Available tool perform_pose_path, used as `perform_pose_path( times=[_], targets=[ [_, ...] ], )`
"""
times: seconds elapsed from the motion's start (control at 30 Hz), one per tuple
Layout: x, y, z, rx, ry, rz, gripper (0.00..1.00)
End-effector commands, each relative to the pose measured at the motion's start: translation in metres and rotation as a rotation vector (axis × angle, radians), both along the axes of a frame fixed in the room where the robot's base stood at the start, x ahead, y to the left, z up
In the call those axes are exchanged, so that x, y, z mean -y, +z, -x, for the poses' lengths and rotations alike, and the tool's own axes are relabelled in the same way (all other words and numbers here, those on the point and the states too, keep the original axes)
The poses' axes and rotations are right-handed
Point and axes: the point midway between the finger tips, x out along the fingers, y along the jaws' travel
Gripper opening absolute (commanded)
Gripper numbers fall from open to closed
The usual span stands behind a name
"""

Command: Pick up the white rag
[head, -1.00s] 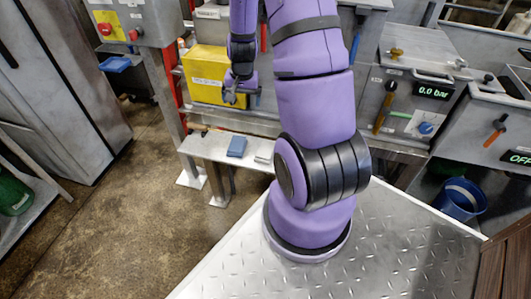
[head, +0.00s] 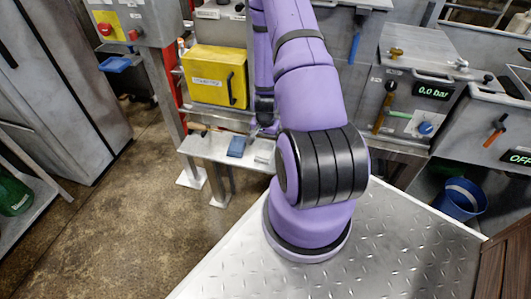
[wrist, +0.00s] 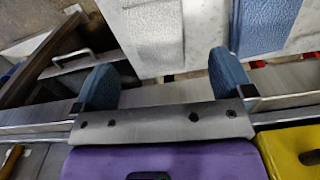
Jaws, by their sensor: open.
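The white rag (head: 264,157) lies flat on the narrow light shelf (head: 208,148), just right of a folded blue cloth (head: 237,147). In the wrist view the white rag (wrist: 155,40) is a pale textured rectangle at the top, beyond the fingertips and roughly between them. The blue cloth (wrist: 266,24) is to its right. My gripper (head: 264,128) is over the back of the shelf near the rag, partly hidden by my arm in the head view. Its two blue fingers (wrist: 162,62) are apart, with nothing held between them.
A yellow box (head: 215,77) with a black handle stands behind and above the shelf, left of my arm; its yellow side (wrist: 292,150) shows in the wrist view. A metal rail (wrist: 290,100) runs along behind the fingers. A blue bucket (head: 460,200) stands at right.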

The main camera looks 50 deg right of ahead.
Motion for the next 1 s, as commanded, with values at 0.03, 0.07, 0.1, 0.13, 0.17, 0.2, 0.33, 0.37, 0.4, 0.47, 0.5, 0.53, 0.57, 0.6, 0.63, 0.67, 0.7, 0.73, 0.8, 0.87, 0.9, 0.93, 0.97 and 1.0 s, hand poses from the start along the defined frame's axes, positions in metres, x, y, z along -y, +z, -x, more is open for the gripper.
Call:
perform_pose_path(
  times=[0.03,0.07,0.1,0.13,0.17,0.2,0.33,0.37,0.4,0.47,0.5,0.53,0.57,0.6,0.63,0.67,0.7,0.73,0.8,0.87,0.9,0.93,0.97,1.0],
  targets=[
    [0.0,-0.004,0.0,0.0,0.0,0.0,0.99],
    [0.0,-0.005,0.0,0.0,0.0,0.0,0.99],
    [0.0,-0.007,0.0,0.001,0.0,0.001,0.99],
    [0.0,-0.008,0.0,0.001,0.0,0.001,0.99],
    [0.0,-0.009,0.0,0.001,0.0,0.001,0.99],
    [0.0,-0.01,0.0,0.0,0.0,0.001,0.99],
    [0.0,-0.023,0.002,-0.002,-0.001,-0.002,0.99],
    [-0.001,-0.028,0.003,-0.002,-0.001,-0.002,0.99],
    [0.0,-0.033,0.003,-0.001,-0.001,-0.001,0.99],
    [0.0,-0.041,0.003,-0.001,-0.001,-0.001,0.99],
    [0.0,-0.045,0.003,-0.001,0.0,-0.001,0.99],
    [0.0,-0.048,0.003,-0.001,0.0,-0.001,0.99],
    [0.0,-0.051,0.003,-0.001,0.0,-0.001,0.99],
    [0.0,-0.054,0.003,-0.001,0.0,-0.001,0.99],
    [0.0,-0.056,0.003,0.0,0.0,0.0,0.99],
    [0.0,-0.057,0.002,0.0,0.0,0.001,0.99],
    [0.0,-0.059,0.002,0.0,0.0,0.001,0.99],
    [0.0,-0.059,0.002,0.0,0.0,0.001,0.99],
    [0.0,-0.06,0.002,0.0,0.0,0.001,0.99],
    [0.0,-0.059,0.002,0.0,0.0,0.001,0.99],
    [0.0,-0.059,0.002,0.0,0.0,0.001,0.99],
    [0.0,-0.059,0.002,0.0,0.0,0.001,0.99],
    [0.0,-0.059,0.002,0.0,0.0,0.001,0.97],
    [0.0,-0.059,0.002,0.0,0.0,0.001,0.87]
  ],
)
